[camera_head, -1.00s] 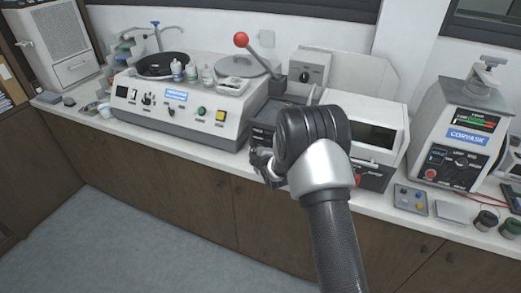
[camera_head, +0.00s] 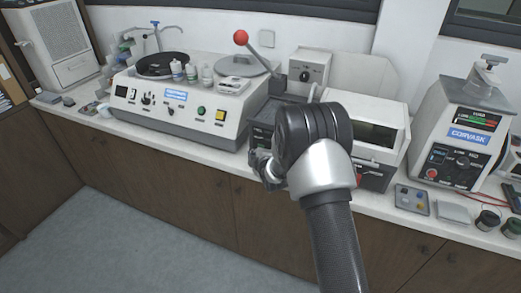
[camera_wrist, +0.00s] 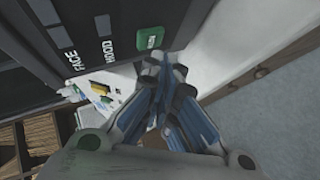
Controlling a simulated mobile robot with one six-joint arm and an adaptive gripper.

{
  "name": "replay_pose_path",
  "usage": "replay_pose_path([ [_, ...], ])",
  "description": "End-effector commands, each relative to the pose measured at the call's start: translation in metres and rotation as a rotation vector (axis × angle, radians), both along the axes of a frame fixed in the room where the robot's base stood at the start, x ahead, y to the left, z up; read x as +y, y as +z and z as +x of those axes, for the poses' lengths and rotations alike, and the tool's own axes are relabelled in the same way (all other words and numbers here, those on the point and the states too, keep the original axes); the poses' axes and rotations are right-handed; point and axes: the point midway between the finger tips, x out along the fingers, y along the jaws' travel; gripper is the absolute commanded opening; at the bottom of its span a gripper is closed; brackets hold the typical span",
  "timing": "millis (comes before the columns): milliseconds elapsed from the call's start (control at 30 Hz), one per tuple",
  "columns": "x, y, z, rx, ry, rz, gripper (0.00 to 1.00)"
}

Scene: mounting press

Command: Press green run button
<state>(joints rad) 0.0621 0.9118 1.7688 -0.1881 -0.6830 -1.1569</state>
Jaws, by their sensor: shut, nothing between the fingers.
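In the wrist view a green button (camera_wrist: 150,38) with small pale lettering sits at the lower edge of a dark panel (camera_wrist: 85,45) with white labels. My gripper (camera_wrist: 164,72) is shut and empty. Its fingertips are close to the green button, just below it in the wrist view; I cannot tell whether they touch it. In the head view my gripper (camera_head: 264,166) is at the front of the dark press unit (camera_head: 262,133) in the middle of the counter. My arm hides much of that unit, and the green button does not show there.
Left of my gripper stands a grinder-polisher (camera_head: 180,125) with its own green button (camera_head: 201,110). A red-knobbed lever (camera_head: 241,38) rises behind. A white box machine (camera_head: 372,130) and a Corvask-labelled unit (camera_head: 462,135) stand to the right. The floor in front is clear.

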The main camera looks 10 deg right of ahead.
Motion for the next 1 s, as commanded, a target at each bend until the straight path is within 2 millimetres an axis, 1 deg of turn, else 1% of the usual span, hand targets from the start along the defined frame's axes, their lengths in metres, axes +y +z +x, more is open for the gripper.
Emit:
replay_pose_path([
  [333,0.002,0.000,-0.002,0.000,0.001,0.000,0.00],
  [733,0.025,-0.001,-0.033,0.001,0.002,0.000,0.00],
  [900,0.030,0.000,-0.041,0.000,0.001,0.000,0.00],
  [1000,0.030,0.000,-0.041,-0.001,0.000,0.000,0.00],
])
